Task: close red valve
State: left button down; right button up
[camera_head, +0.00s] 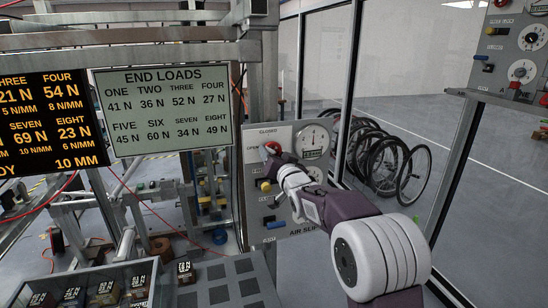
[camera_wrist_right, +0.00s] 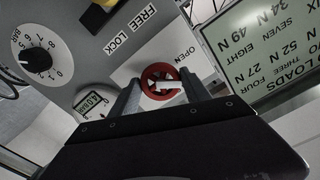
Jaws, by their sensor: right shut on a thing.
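The red valve (camera_head: 271,148) is a small round red knob on a grey panel (camera_head: 252,175), below the word CLOSED and to the right of the word OPEN. The fingertips partly hide the valve in the head view. My left gripper is not in view.
A pressure gauge (camera_head: 314,141) sits right of the valve, with a yellow knob (camera_head: 264,185) below it. An END LOADS board (camera_head: 163,109) hangs at left. Bicycle wheels (camera_head: 385,162) stand behind the frame post. A crate of labelled blocks (camera_head: 60,280) is at lower left.

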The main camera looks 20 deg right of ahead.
jog(key=m, duration=0.5)
jog(key=shift+r+m, duration=0.1)
jog(key=shift+m, duration=0.2)
jog(key=m, duration=0.4)
jog(key=shift+a+m+p, duration=0.1)
jog(key=shift+m+p, duration=0.25)
jog(key=shift+m, duration=0.35)
jog(key=o, duration=1.4)
jog(key=s+b, duration=0.3)
jog(key=s, duration=0.6)
jog(key=shift+d, duration=0.2)
